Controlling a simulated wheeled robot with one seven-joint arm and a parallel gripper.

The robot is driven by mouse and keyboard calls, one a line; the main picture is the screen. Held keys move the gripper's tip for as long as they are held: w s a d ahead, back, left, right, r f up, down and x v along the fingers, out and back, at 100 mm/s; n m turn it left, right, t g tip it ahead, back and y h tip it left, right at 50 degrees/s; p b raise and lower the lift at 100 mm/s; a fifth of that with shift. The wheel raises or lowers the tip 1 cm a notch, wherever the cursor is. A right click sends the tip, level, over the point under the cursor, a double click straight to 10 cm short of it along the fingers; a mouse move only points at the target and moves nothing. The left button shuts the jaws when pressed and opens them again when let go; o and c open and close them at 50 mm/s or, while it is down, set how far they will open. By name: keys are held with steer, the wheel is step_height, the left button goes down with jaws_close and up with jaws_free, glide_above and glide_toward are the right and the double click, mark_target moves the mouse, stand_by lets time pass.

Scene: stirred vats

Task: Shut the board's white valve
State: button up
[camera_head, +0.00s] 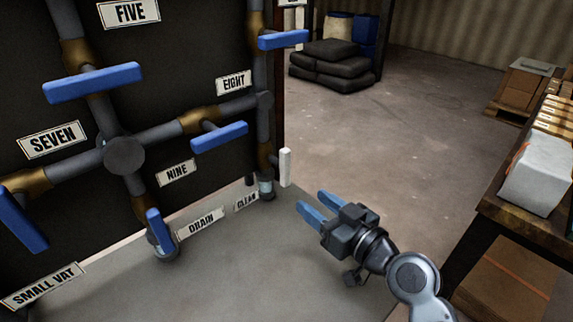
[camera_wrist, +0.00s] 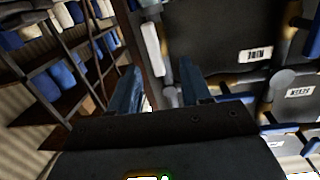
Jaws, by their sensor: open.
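The white valve handle (camera_head: 286,167) is at the lower right edge of the dark board (camera_head: 190,60), above the CLEAN label (camera_head: 246,200). It stands upright, roughly along its vertical pipe. My gripper (camera_head: 309,200) is open and empty, a little right of and below the handle in the head view, with its blue fingers pointing towards the board. In the wrist view the white handle (camera_wrist: 152,48) shows just beyond and between the two fingertips (camera_wrist: 158,66). The fingers appear apart from it.
Blue valve handles sit on the board's other pipes, the nearest being beside NINE (camera_head: 219,137), at DRAIN (camera_head: 159,230) and at the top right (camera_head: 283,40). A table with boxes (camera_head: 540,172) stands at the right. The floor between is clear.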

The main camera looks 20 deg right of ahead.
mark_target(288, 162)
steer(key=shift+n+y, duration=0.7)
steer(key=w+r, duration=0.1)
steer(key=w, duration=0.3)
steer(key=w+a+r, duration=0.1)
steer(key=w, duration=0.3)
steer(key=w+r, duration=0.1)
steer(key=w, duration=0.3)
steer(key=shift+w+a+r+p, duration=0.1)
steer(key=shift+w+a+p, duration=0.1)
steer(key=shift+w+p, duration=0.15)
jaws_close()
